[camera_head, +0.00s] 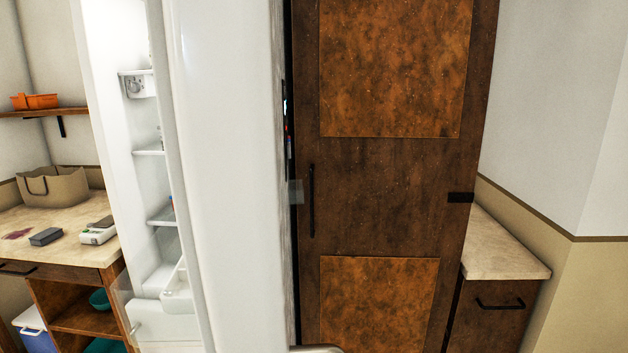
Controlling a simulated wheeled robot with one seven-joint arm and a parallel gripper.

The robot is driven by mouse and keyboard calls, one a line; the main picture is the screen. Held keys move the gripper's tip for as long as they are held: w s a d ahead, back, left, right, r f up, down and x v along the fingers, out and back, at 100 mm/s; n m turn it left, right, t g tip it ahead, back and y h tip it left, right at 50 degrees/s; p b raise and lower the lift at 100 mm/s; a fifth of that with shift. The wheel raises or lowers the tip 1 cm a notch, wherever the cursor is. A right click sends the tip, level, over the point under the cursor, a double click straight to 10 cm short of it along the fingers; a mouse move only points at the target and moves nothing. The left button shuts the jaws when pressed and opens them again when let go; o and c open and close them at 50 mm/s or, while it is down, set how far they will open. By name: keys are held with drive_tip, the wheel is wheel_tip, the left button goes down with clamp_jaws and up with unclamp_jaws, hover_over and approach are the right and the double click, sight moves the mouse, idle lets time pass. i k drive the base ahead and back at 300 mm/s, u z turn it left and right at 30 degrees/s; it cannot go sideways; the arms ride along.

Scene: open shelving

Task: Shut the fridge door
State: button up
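A tall white fridge part stands left of centre, with a broad smooth white panel (228,150) close to me. Left of this panel, an open white compartment (146,190) shows shelves and a clear bin low down. I cannot tell for certain which white part is the door and which is the body, but the compartment is exposed. A tall brown wood-panelled door (385,195) with a dark vertical handle (311,200) stands right of the white panel, with a narrow dark gap between them. My gripper is not clearly in view.
At left, a worktop (62,245) bears a tan bag (55,187) and small items; an orange container (35,101) sits on the wall shelf above. At right, a low counter (502,245) with a dark-handled drawer (500,304) stands against the wall.

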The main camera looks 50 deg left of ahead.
sight(218, 65)
drive_tip(key=z, duration=0.05)
drive_tip(key=i, duration=1.3)
drive_tip(key=u, duration=2.95)
